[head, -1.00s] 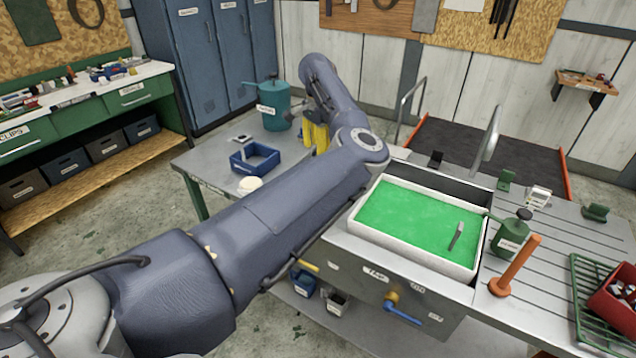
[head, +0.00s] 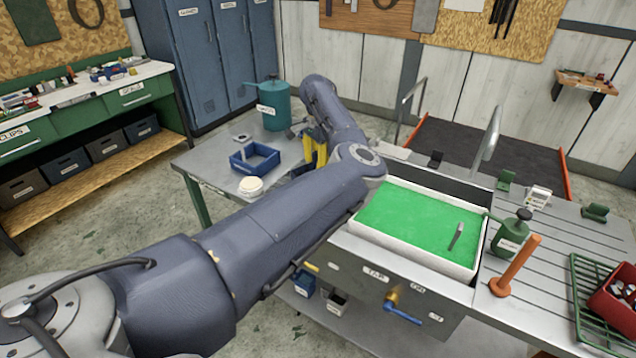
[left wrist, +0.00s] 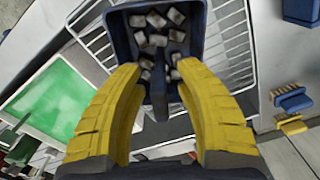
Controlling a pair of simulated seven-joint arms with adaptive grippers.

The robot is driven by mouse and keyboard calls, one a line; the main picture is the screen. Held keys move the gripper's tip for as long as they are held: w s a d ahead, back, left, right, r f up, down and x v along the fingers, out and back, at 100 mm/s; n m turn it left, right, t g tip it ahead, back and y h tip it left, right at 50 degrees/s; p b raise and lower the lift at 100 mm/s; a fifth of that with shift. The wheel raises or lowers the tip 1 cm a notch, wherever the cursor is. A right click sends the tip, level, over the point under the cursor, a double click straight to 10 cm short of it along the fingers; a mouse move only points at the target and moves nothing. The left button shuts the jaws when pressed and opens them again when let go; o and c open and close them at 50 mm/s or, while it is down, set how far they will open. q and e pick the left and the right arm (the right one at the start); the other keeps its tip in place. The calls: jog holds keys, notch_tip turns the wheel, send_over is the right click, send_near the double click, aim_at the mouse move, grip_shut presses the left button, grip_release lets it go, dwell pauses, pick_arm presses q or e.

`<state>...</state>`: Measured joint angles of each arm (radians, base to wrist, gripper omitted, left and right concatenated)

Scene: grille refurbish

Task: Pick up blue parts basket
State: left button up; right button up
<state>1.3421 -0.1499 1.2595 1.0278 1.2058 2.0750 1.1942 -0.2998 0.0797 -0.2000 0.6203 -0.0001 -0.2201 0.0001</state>
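A dark blue basket (left wrist: 153,42) holding several grey metal blocks shows in the left wrist view, on a white wire rack. A dark upright piece (left wrist: 157,95), possibly its handle, stands at its near side. My left gripper (left wrist: 157,68) is open, its yellow fingers apart on either side of that piece; I cannot tell if they touch it. In the head view the left gripper (head: 317,150) is low over the far part of the bench, partly behind my own arm, which mostly hides the basket. My right gripper is not in view.
A blue open tray (head: 246,168), a white round item (head: 250,187) and a teal can (head: 274,105) stand left of the gripper. A white-rimmed tub of green liquid (head: 405,218) is to the right. Two brushes (left wrist: 291,102) lie beside the rack.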

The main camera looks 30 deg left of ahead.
pick_arm(q)
grip_shut()
jog(key=shift+r, duration=0.1)
notch_tip(320, 180, up, 20)
dwell(0.9)
jog(key=shift+a, duration=0.1)
dwell(0.4)
